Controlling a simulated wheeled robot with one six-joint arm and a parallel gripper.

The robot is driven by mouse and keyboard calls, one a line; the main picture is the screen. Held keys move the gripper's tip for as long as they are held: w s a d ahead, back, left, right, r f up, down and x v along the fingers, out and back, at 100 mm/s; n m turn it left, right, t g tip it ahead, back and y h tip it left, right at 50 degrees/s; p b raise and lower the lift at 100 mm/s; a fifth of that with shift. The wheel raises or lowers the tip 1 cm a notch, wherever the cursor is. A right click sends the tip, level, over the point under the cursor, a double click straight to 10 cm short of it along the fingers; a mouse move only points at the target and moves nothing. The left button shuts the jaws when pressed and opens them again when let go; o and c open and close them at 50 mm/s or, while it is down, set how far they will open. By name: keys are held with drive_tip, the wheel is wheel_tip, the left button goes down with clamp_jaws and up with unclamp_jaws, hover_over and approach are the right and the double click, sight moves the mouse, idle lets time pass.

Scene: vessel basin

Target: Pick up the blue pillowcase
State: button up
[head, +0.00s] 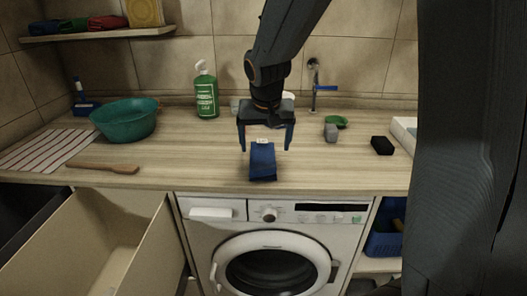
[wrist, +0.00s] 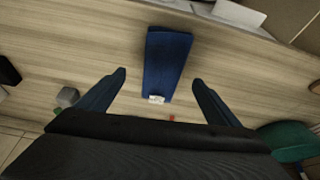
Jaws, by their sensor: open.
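The blue pillowcase (head: 262,165) is a folded, narrow blue cloth with a small white label at one end. It lies on the wooden counter above the washing machine, close to the front edge. In the wrist view the pillowcase (wrist: 166,60) lies beyond the fingertips, roughly centred between them, with its label end nearest me. My gripper (head: 265,148) is open and empty, pointing down over the counter at the label end. Its two fingers also show in the wrist view (wrist: 158,78), spread wider than the cloth. I see no contact between fingers and cloth.
A teal basin (head: 125,119), a wooden brush (head: 103,167) and a striped towel (head: 45,147) are at the left. A green bottle (head: 206,92) stands behind. A grey block (head: 331,132), a black sponge (head: 382,145) and a tap (head: 315,88) are at the right. An open drawer (head: 95,240) juts out below.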

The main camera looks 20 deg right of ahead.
sight(263, 153)
drive_tip(key=shift+w+r, duration=0.2)
drive_tip(key=shift+w, duration=0.55)
drive_tip(key=shift+w+f, duration=0.2)
drive_tip(key=shift+f, duration=0.05)
drive_tip(key=shift+p+x, duration=0.95)
drive_tip(key=shift+x, duration=2.5)
drive_tip(key=shift+w, duration=0.1)
drive_tip(key=shift+c, duration=0.4)
